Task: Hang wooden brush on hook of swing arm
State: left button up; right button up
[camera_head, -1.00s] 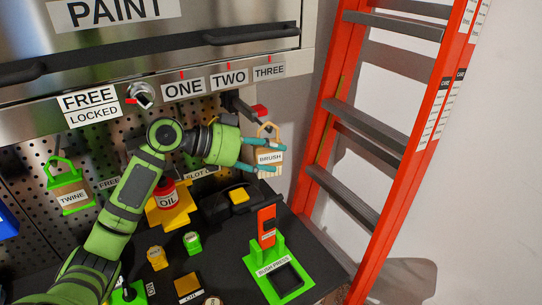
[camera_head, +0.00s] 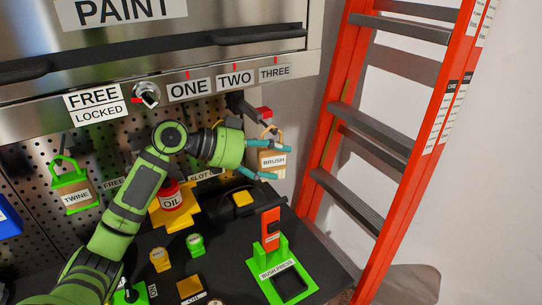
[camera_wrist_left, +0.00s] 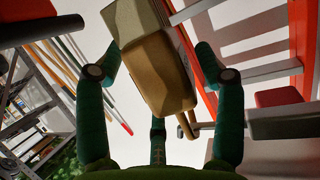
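The wooden brush (camera_head: 273,161) is a tan block labelled BRUSH with a loop on top, at the right end of the chest. It also shows in the left wrist view (camera_wrist_left: 160,75). The swing arm (camera_head: 238,103) is dark with a red piece near its end, just above the brush. My left gripper (camera_head: 281,162) reaches the brush from the left. Its teal fingers stand apart on both sides of the brush, with gaps showing in the wrist view. The brush's loop is near the swing arm; I cannot tell whether it sits on the hook. My right gripper is not in view.
An orange ladder (camera_head: 330,150) stands close right of the brush. A twine holder (camera_head: 72,190) hangs on the pegboard at left.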

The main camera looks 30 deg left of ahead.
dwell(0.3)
pick_arm(q)
jog(key=v, duration=0.7)
jog(key=shift+s+a, duration=0.2)
jog(key=shift+s, duration=0.05)
